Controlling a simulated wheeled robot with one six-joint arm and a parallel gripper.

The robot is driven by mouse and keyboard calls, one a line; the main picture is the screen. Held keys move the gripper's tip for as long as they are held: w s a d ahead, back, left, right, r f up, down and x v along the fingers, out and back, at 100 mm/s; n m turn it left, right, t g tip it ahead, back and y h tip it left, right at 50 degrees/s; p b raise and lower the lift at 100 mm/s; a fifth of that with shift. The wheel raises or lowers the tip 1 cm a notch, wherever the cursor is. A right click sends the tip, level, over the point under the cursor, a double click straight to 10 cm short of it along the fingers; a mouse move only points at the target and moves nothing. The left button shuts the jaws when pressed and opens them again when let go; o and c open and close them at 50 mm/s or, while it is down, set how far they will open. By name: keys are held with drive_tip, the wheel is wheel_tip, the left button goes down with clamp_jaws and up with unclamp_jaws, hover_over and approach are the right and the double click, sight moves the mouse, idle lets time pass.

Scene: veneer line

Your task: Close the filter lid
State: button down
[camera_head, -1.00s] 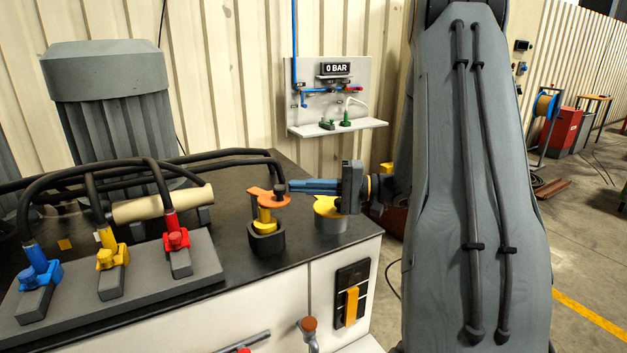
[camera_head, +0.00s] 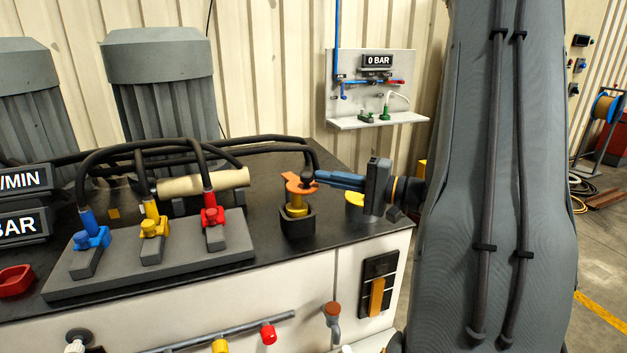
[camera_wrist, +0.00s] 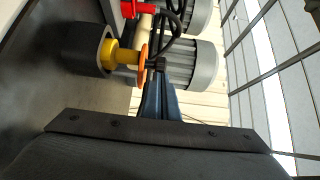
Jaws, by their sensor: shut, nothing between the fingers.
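An orange notched plate (camera_head: 298,185), which may be the filter lid, sits on a yellow stem (camera_head: 296,204) in a dark cup (camera_head: 297,220) on the black bench top. A yellow-topped cylinder (camera_head: 354,200) is partly hidden behind my gripper.
A grey block (camera_head: 150,262) with blue, yellow and red hose fittings stands to the left. Black hoses (camera_head: 270,141) run behind the cup. Grey motors (camera_head: 160,85) and a gauge panel reading 0 BAR (camera_head: 372,85) are behind. The bench's front edge is near the cup.

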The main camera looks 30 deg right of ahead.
drive_tip(key=shift+s+a+b, duration=0.2)
drive_tip(key=shift+a+b, duration=0.4)
drive_tip(key=shift+a, duration=0.15)
drive_tip(key=shift+s+a+b, duration=0.2)
drive_tip(key=shift+a+b, duration=0.35)
drive_tip(key=shift+a, duration=0.2)
drive_tip(key=shift+d, duration=0.35)
drive_tip(key=b, duration=0.3)
approach(308, 180)
drive_tip(key=v, duration=0.6)
drive_tip(key=shift+d, duration=0.2)
drive_tip(key=shift+w, duration=0.1)
